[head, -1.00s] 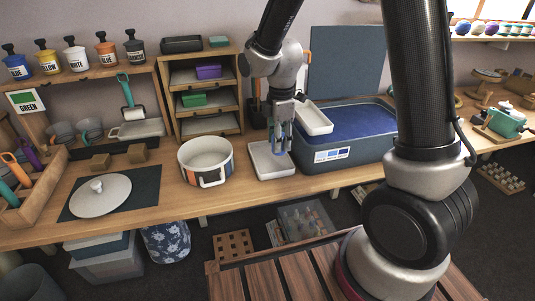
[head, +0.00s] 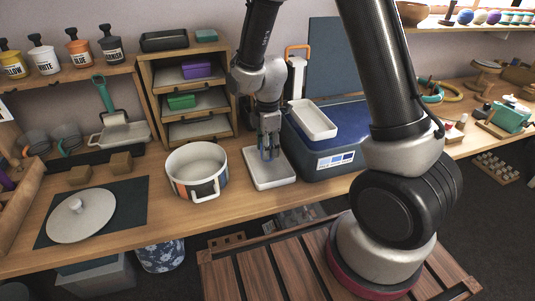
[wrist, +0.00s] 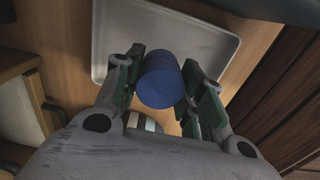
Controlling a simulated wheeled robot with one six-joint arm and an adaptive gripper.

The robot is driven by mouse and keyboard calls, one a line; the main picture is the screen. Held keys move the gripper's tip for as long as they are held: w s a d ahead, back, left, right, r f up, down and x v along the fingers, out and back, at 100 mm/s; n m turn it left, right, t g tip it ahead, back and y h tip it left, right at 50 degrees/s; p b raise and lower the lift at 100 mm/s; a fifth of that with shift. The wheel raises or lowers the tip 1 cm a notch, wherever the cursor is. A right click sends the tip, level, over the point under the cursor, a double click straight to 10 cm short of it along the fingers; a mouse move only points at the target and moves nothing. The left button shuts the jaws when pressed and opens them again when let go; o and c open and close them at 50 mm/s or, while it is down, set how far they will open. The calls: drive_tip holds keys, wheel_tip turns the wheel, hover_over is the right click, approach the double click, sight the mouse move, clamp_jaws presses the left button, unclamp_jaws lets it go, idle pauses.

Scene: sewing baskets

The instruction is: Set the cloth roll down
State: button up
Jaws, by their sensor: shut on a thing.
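The cloth roll (wrist: 160,80) is a blue cylinder, seen nearly end-on in the wrist view. My gripper (wrist: 158,84) is shut on it, with a green-padded finger on either side. A shallow light-grey tray (wrist: 120,28) lies beneath and beyond the roll in that view. In the head view my gripper (head: 269,155) points down over the same tray (head: 284,181) on the bench. The roll is mostly hidden by the fingers there. I cannot tell whether it touches the tray.
A white pot with coloured panels (head: 186,162) stands left of the tray. The shelf unit (head: 188,139) is behind. The bench's front edge is near.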

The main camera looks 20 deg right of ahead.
drive_tip(key=shift+f, duration=1.45)
drive_tip(key=o, duration=1.1)
drive_tip(key=shift+f, duration=0.15)
wheel_tip(320, 180, up, 13)
drive_tip(key=shift+s+d+f, duration=0.1)
drive_tip(key=shift+f, duration=0.1)
drive_tip(key=s+d+r+m+t, duration=0.2)
drive_tip(key=s+d+r+m, duration=0.5)
drive_tip(key=r, duration=0.4)
drive_tip(key=s+d+r+m+t, duration=0.1)
drive_tip(key=s+d+r+m, duration=0.2)
drive_tip(key=s, duration=0.4)
drive_tip(key=s+d+r+m+t, duration=0.1)
drive_tip(key=s+d+r+m, duration=0.2)
drive_tip(key=s+m, duration=0.4)
drive_tip(key=shift+d+r+m, duration=0.3)
drive_tip(key=shift+d+m, duration=0.2)
drive_tip(key=shift+d, duration=0.35)
drive_tip(key=shift+s, duration=0.1)
